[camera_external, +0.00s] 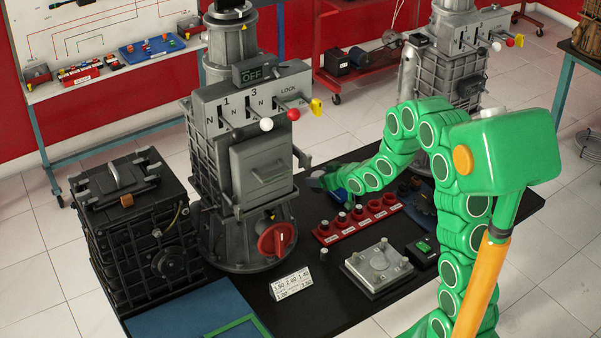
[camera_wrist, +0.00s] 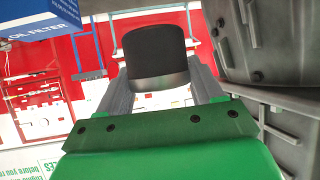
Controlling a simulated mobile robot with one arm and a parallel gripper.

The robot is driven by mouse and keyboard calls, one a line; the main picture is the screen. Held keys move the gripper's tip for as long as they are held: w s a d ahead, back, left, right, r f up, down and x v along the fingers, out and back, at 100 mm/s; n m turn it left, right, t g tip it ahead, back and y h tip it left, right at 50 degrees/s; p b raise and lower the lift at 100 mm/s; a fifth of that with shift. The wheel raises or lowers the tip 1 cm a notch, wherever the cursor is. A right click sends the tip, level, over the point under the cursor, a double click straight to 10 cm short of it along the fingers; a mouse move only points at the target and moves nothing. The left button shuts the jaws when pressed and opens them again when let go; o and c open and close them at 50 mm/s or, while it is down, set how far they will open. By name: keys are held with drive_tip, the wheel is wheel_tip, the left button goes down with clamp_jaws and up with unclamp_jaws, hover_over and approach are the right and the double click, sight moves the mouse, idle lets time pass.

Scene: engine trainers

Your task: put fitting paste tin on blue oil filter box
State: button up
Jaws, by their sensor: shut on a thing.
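The fitting paste tin (camera_wrist: 154,52) shows in the wrist view as a dark round body with a grey lower band. It sits between the two grey fingers of my gripper (camera_wrist: 155,78), which is shut on it. The blue oil filter box (camera_wrist: 45,18) is at the upper left of the wrist view, cut off by the frame edge and apart from the tin. In the external view my gripper (camera_external: 316,180) is just right of the big grey machine. The blue box (camera_external: 342,195) is there partly hidden below my arm. I cannot make out the tin in that view.
The grey lever machine (camera_external: 262,165) stands close left of my gripper. A red rack (camera_external: 358,219) with several knobs, a grey plate (camera_external: 377,267) and a label block (camera_external: 291,283) are on the black table. A black engine block (camera_external: 140,230) stands at the left.

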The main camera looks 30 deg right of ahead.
drive_tip(key=s+d+r, duration=0.8)
drive_tip(key=d+r, duration=0.1)
drive_tip(key=d, duration=0.3)
drive_tip(key=w+f, duration=0.3)
drive_tip(key=w, duration=0.1)
drive_tip(key=w+d+f, duration=0.1)
drive_tip(key=w+f, duration=0.1)
drive_tip(key=w, duration=0.2)
drive_tip(key=w+d+f, duration=0.1)
drive_tip(key=w+f, duration=0.2)
drive_tip(key=w, duration=0.1)
drive_tip(key=shift+w+d+f, duration=0.2)
drive_tip(key=shift+w+f, duration=0.15)
drive_tip(key=shift+w+d+f, duration=0.1)
drive_tip(key=shift+w+f, duration=0.45)
drive_tip(key=shift+f, duration=1.65)
drive_tip(key=shift+f, duration=0.1)
drive_tip(key=o, duration=1.1)
